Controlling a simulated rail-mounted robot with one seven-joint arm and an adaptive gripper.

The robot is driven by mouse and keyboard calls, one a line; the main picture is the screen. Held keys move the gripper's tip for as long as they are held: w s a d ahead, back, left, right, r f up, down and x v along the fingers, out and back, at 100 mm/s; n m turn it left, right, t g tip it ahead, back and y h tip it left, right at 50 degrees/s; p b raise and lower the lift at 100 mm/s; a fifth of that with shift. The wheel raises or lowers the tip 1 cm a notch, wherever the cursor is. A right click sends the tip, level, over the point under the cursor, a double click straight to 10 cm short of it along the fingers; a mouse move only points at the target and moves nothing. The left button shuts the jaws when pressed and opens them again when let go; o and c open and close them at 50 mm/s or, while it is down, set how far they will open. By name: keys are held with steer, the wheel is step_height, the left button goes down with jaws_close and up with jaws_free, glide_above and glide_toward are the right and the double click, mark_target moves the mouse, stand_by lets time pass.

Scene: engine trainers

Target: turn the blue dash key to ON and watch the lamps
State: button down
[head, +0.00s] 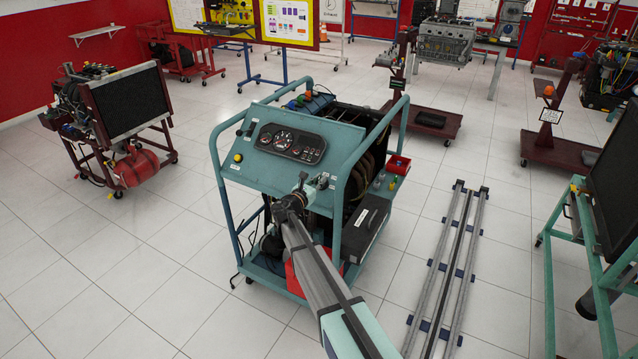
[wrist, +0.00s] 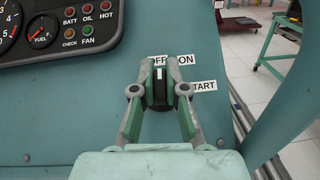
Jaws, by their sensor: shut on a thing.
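The teal dash panel (head: 245,162) is on the wheeled engine trainer in the head view. In the wrist view my gripper (wrist: 160,84) is shut on a dark key knob (wrist: 160,92), a finger on each side. The knob looks black, not blue, and its white mark points up, towards the OFF label (wrist: 158,60). The ON label (wrist: 186,59) is up and right, the START label (wrist: 204,86) to the right; fingers partly cover the labels.
A teal tube rail (wrist: 270,110) runs along the panel's right side. In the head view, metal rails (head: 452,260) lie on the floor to the right. Another trainer (head: 125,115) stands at left. The tiled floor (head: 130,260) at front left is clear.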

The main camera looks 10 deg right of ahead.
steer(key=m+g+h+b, duration=0.1)
steer(key=m, duration=0.1)
steer(key=m+g+h+b, duration=0.1)
steer(key=m+g+b, duration=0.1)
steer(key=m, duration=0.1)
steer(key=shift+w+f+g+h+b, duration=0.15)
steer(key=shift+f+g+h+b, duration=0.05)
steer(key=shift+g+h+b, duration=0.1)
steer(key=shift+s+r+m+g+h+b, duration=0.15)
steer(key=shift+m+g+b, duration=0.35)
steer(key=shift+m+g, duration=0.7)
steer(key=shift+s+m+g+h+b, duration=0.1)
steer(key=shift+m+g+h+b, duration=0.25)
steer(key=shift+m+g, duration=0.85)
steer(key=shift+m, duration=0.5)
steer(key=c, duration=1.2)
jaws_free()
steer(key=shift+d, duration=0.1)
steer(key=v, duration=1.2)
steer(key=shift+s+t, duration=0.1)
steer(key=shift+t, duration=0.2)
